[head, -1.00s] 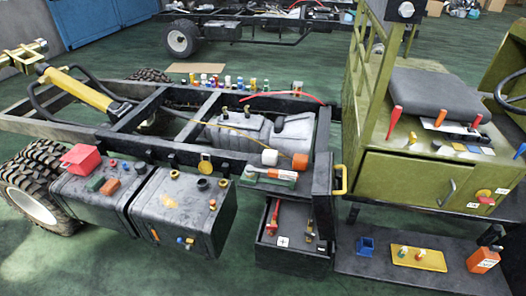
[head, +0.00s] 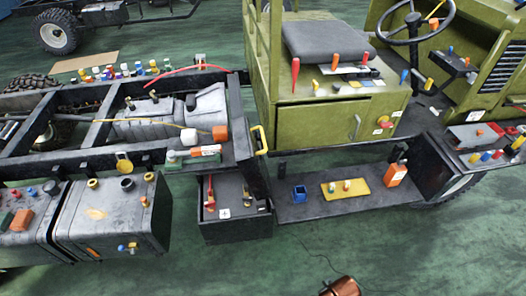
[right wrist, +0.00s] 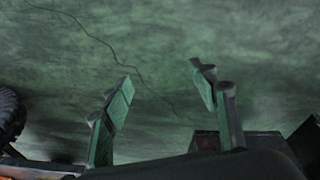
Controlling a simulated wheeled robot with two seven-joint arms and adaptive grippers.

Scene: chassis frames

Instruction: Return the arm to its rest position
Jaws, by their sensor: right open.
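My right gripper (right wrist: 161,78) shows in the right wrist view, its two fingers spread apart with nothing between them. Behind the fingers is green floor with a thin dark line across it. My left gripper is in no frame.
The chassis frame (head: 100,120) with grey tanks fills the left of the head view. The olive cab (head: 330,115) stands at centre right, above a dark step (head: 330,205). A copper-coloured object (head: 342,287) is at the bottom edge. Green floor lies open in front.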

